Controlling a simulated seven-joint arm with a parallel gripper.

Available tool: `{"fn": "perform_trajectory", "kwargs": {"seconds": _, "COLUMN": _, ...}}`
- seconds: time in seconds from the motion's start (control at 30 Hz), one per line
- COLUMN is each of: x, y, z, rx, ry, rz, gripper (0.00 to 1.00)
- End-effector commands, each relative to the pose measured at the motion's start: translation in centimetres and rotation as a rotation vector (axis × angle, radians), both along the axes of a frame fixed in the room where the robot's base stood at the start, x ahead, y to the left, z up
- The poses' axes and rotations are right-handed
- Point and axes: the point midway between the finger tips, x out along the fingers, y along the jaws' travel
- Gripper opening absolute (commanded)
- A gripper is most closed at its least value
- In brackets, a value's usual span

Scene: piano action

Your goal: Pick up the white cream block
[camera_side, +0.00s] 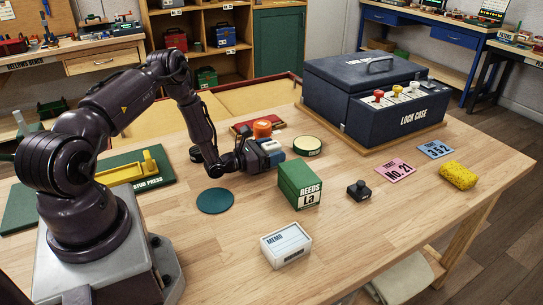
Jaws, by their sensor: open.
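A white cream block (286,245) with a label reading MEMO lies on the wooden table near its front edge, in front of a green box. My gripper (273,153) is behind and to the left of the green box, well apart from the white block. It is open, low over the table, with light and blue parts at its end. Its fingertips are small, and I cannot make out anything between them.
The green REEDS box (299,185) stands between my gripper and the white block. A small black knobbed piece (359,191), pink card (394,170) and yellow sponge (458,175) lie right. The LOCK CASE (420,118) stands behind. A teal disc (215,201) lies left.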

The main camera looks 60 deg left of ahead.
Motion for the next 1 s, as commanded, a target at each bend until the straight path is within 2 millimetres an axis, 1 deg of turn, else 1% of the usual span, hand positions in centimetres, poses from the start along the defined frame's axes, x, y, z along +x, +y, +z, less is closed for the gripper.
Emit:
{"fn": "perform_trajectory", "kwargs": {"seconds": 0.03, "x": 0.0, "y": 0.0, "z": 0.0, "rx": 0.000, "ry": 0.000, "rz": 0.000, "gripper": 0.70}}
{"fn": "perform_trajectory", "kwargs": {"seconds": 0.07, "x": 0.0, "y": 0.0, "z": 0.0, "rx": 0.000, "ry": 0.000, "rz": 0.000, "gripper": 0.66}}
{"fn": "perform_trajectory", "kwargs": {"seconds": 0.1, "x": 0.0, "y": 0.0, "z": 0.0, "rx": 0.000, "ry": 0.000, "rz": 0.000, "gripper": 0.56}}
{"fn": "perform_trajectory", "kwargs": {"seconds": 0.17, "x": 0.0, "y": 0.0, "z": 0.0, "rx": 0.000, "ry": 0.000, "rz": 0.000, "gripper": 0.43}}
{"fn": "perform_trajectory", "kwargs": {"seconds": 0.2, "x": 0.0, "y": 0.0, "z": 0.0, "rx": 0.000, "ry": 0.000, "rz": 0.000, "gripper": 0.33}}
{"fn": "perform_trajectory", "kwargs": {"seconds": 0.27, "x": 0.0, "y": 0.0, "z": 0.0, "rx": 0.000, "ry": 0.000, "rz": 0.000, "gripper": 0.20}}
{"fn": "perform_trajectory", "kwargs": {"seconds": 0.3, "x": 0.0, "y": 0.0, "z": 0.0, "rx": 0.000, "ry": 0.000, "rz": 0.000, "gripper": 0.15}}
{"fn": "perform_trajectory", "kwargs": {"seconds": 0.57, "x": 0.0, "y": 0.0, "z": 0.1, "rx": 0.000, "ry": -0.001, "rz": 0.000, "gripper": 0.15}}
{"fn": "perform_trajectory", "kwargs": {"seconds": 0.67, "x": 0.0, "y": 0.0, "z": 0.5, "rx": 0.001, "ry": -0.002, "rz": 0.000, "gripper": 0.15}}
{"fn": "perform_trajectory", "kwargs": {"seconds": 0.77, "x": 0.0, "y": 0.0, "z": 1.3, "rx": 0.001, "ry": -0.003, "rz": 0.000, "gripper": 0.15}}
{"fn": "perform_trajectory", "kwargs": {"seconds": 0.87, "x": 0.0, "y": 0.1, "z": 2.9, "rx": 0.002, "ry": -0.004, "rz": 0.000, "gripper": 0.15}}
{"fn": "perform_trajectory", "kwargs": {"seconds": 0.9, "x": -0.2, "y": 0.0, "z": 3.7, "rx": 0.002, "ry": -0.003, "rz": 0.000, "gripper": 0.15}}
{"fn": "perform_trajectory", "kwargs": {"seconds": 0.97, "x": -1.1, "y": -0.4, "z": 4.7, "rx": -0.001, "ry": -0.001, "rz": 0.001, "gripper": 0.15}}
{"fn": "perform_trajectory", "kwargs": {"seconds": 1.0, "x": -1.8, "y": -0.8, "z": 5.5, "rx": 0.000, "ry": -0.001, "rz": 0.001, "gripper": 0.15}}
